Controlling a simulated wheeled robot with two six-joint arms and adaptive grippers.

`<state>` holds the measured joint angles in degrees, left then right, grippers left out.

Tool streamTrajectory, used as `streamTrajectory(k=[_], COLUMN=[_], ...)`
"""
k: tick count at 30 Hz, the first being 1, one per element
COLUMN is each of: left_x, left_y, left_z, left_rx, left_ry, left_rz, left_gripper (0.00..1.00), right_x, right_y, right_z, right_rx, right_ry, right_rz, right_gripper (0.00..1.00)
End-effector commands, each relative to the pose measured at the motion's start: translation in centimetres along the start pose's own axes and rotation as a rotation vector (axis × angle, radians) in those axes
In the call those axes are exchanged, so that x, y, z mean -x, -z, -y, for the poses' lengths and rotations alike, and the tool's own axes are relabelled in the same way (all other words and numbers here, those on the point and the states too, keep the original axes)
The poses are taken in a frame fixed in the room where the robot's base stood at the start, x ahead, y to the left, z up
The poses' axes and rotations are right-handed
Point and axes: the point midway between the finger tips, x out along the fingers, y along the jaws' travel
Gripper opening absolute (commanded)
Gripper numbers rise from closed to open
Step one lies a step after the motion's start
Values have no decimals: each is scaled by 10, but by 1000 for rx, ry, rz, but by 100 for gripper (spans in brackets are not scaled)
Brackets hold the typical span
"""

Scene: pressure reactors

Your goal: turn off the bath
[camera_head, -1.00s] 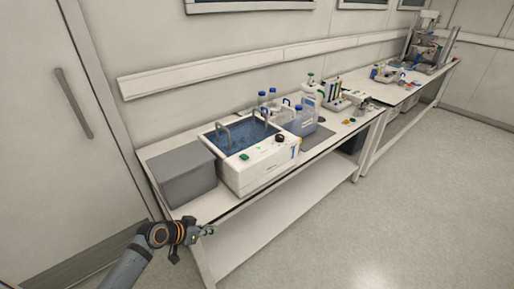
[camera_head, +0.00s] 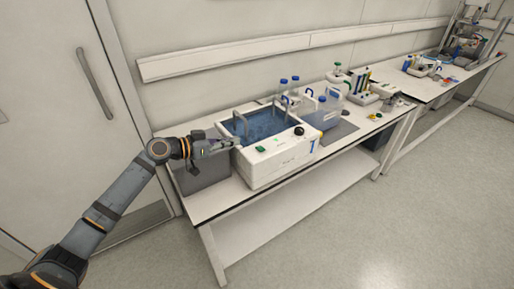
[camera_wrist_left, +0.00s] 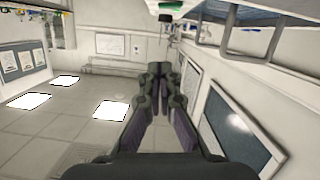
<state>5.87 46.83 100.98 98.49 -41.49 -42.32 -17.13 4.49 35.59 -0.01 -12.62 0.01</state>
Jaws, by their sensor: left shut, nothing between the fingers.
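The bath (camera_head: 282,168) is a white box with an open basin of blue water and metal loops over it, standing on the bench. Its front top edge carries a green switch (camera_head: 261,149) and a black knob (camera_head: 299,130). My left gripper (camera_head: 236,143) is shut and empty, at the bath's left front corner, pointing right towards the green switch and a short way from it. I cannot tell if it touches the bath. In the left wrist view the dark fingers (camera_wrist_left: 172,70) hold nothing. My right gripper is not in view.
A grey box (camera_head: 200,175) stands left of the bath, partly behind my left gripper. A blue-filled container (camera_head: 325,117), bottles (camera_head: 289,86) and racks stand right of the bath. The bench's front edge (camera_head: 240,210) and the floor before it are clear.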

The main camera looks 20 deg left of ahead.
Motion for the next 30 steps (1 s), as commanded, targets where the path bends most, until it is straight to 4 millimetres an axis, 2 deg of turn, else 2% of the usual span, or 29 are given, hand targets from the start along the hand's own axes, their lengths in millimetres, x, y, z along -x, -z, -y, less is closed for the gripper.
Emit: streamTrajectory(k=[5, 15, 17, 21, 30], left_x=[-26, -99, -99, -102, -105], left_y=[6, 5, -12, -29, -39], left_z=[-2, -3, -2, -2, -1], left_rx=[7, 6, 8, 4, 1], left_ry=[-3, -5, -2, -2, -1], left_rz=[-8, -2, 4, 2, 1], left_gripper=[0, 0, 0, 0, 0], right_x=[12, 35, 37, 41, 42], right_y=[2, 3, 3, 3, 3], right_z=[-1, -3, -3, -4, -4], right_rx=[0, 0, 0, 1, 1], right_ry=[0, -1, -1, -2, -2], right_rz=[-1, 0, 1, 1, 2], right_gripper=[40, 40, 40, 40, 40])
